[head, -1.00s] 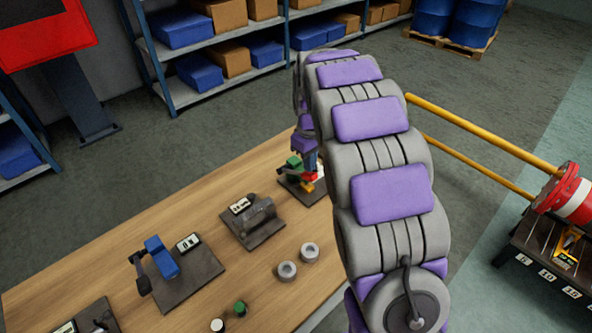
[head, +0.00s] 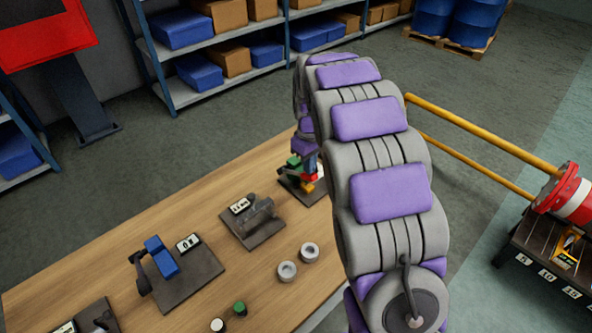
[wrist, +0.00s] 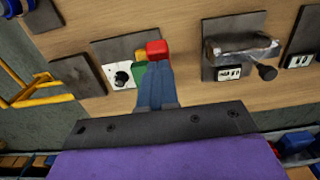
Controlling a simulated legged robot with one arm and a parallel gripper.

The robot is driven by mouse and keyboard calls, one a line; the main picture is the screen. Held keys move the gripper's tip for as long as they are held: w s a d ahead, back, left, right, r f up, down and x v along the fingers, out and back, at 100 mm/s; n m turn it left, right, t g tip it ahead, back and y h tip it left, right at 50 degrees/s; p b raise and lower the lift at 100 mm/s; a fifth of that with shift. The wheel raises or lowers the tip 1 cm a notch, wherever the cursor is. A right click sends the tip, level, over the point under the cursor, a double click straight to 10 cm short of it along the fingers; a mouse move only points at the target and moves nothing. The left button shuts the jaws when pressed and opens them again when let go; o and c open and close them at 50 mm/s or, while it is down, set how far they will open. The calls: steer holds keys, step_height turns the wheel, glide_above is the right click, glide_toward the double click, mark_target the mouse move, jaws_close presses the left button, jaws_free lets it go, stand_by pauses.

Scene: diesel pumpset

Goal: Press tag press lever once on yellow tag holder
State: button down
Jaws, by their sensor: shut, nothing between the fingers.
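My gripper (wrist: 155,88) is shut and empty, its blue-grey fingers together, in the wrist view. Just beyond the fingertips is a red block (wrist: 157,49), with a yellow part (wrist: 141,54) and a green part (wrist: 139,70) beside it on a dark base plate (wrist: 110,50). I cannot tell if the fingers touch the red block. In the head view the same station shows green (head: 294,160), red (head: 311,176) and yellow (head: 307,187) parts at the table's far end, partly hidden by my arm. Which part is the tag press lever or yellow tag holder is unclear.
On the wooden table (head: 120,240) stand a device with a blue lever (head: 162,257), one with a grey cylinder (head: 258,212), and two grey rings (head: 288,271). A white panel with a black knob (wrist: 121,78) is left of my fingers. Yellow rails (head: 480,145) stand at right.

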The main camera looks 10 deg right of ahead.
steer(key=shift+f, duration=3.35)
step_height(320, 180, up, 13)
steer(key=p, duration=0.5)
steer(key=shift+w+a, duration=0.15)
steer(key=shift+w, duration=0.1)
steer(key=shift+r, duration=0.1)
steer(key=s+a+r+m, duration=0.1)
steer(key=s+r, duration=0.2)
steer(key=s, duration=0.6)
steer(key=s+r+m, duration=0.2)
steer(key=s+r, duration=0.2)
steer(key=s, duration=0.5)
steer(key=s+a+f+m+g, duration=0.1)
steer(key=s+m, duration=0.2)
steer(key=s, duration=2)
steer(key=shift+a+f+g, duration=0.25)
steer(key=shift+f+g, duration=0.15)
